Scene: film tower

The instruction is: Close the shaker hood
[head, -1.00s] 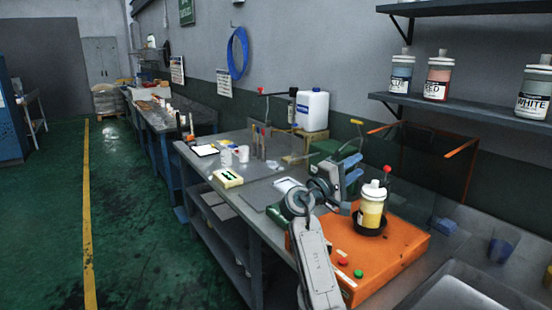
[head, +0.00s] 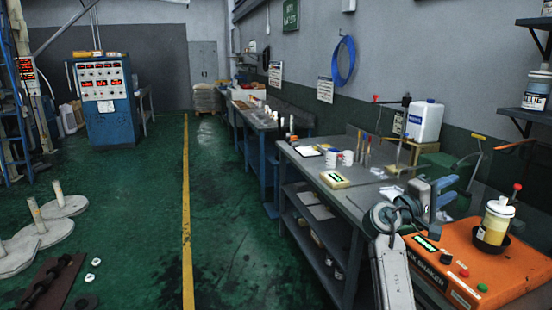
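The orange shaker (head: 470,265) stands on the bench at the lower right, with red and green buttons on its front. A white-capped bottle with yellowish contents (head: 495,218) stands upright in a black holder on top. The shaker hood (head: 516,146) is raised behind it; its orange edge shows, and the rest is dark, see-through and cut off by the right frame edge. My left gripper is out of view.
A red-knobbed lever (head: 516,189) rises beside the bottle. Left along the bench are a yellow device (head: 335,180), white cups (head: 347,158) and a white canister (head: 425,122). A blue control cabinet (head: 104,100) stands far left. The green floor around the yellow line is open.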

